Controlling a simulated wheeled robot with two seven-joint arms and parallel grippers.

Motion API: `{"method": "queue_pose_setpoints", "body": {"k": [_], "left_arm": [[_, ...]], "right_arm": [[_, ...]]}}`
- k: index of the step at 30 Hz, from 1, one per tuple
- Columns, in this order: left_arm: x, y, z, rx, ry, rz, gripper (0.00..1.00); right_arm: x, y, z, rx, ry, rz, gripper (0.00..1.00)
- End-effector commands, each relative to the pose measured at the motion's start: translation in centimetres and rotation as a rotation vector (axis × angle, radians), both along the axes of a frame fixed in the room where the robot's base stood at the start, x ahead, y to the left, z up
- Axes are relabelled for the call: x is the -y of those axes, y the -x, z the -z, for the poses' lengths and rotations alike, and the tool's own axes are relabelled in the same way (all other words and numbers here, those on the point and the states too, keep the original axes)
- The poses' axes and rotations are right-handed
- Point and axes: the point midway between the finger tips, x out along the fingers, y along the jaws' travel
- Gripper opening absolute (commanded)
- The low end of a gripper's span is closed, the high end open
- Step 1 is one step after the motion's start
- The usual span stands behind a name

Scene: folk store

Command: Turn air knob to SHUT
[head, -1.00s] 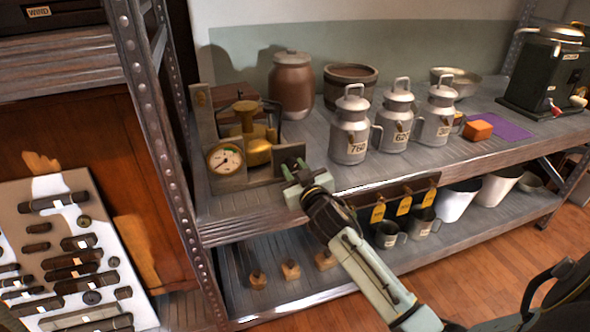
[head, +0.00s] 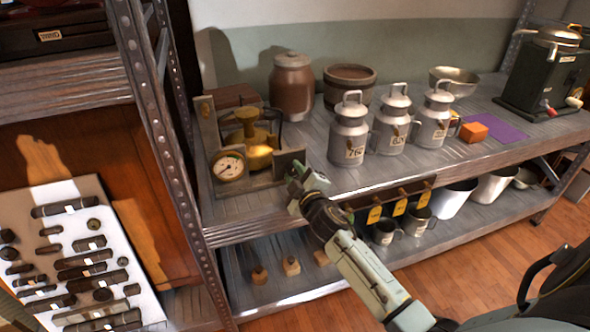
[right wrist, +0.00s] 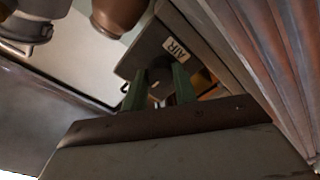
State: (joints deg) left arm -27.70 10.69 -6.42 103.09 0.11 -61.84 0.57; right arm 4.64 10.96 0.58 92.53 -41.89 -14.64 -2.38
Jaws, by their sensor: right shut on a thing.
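The air device stands on the shelf's upper board at the left, with a brass valve body (head: 258,154) and a round pressure gauge (head: 228,167). A grey plate with the AIR label (right wrist: 177,48) shows in the right wrist view. My right gripper (head: 295,176) is at the device's front right upright (head: 288,158). In the right wrist view its two green fingers (right wrist: 159,84) reach up to the AIR plate, one each side of the spot below the label. It is shut on the air knob, which the fingers mostly hide. The knob's pointer and SHUT mark cannot be made out. My left gripper is not in view.
Several metal milk cans (head: 348,134) stand right of the device, with a brown jar (head: 291,86) behind. A perforated metal post (head: 157,130) rises at the left.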

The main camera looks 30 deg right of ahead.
Motion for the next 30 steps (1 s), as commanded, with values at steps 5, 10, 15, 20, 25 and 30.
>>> {"method": "queue_pose_setpoints", "body": {"k": [5, 10, 15, 20, 25, 30], "left_arm": [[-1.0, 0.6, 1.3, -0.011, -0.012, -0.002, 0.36], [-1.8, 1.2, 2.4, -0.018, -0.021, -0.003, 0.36], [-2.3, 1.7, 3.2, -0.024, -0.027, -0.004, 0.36], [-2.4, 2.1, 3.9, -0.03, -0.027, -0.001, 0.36], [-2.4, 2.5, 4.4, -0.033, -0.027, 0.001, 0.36], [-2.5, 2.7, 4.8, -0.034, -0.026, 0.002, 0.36]], "right_arm": [[0.0, 0.0, 0.0, -0.042, 0.165, -0.001, 0.05], [0.0, 0.0, 0.0, -0.079, 0.321, 0.0, 0.05], [-0.1, 0.0, 0.0, -0.116, 0.47, -0.001, 0.05], [-0.1, 0.0, 0.0, -0.144, 0.593, -0.002, 0.05], [-0.1, 0.0, 0.0, -0.169, 0.693, -0.001, 0.05], [-0.1, 0.0, 0.0, -0.185, 0.761, -0.001, 0.05]]}}
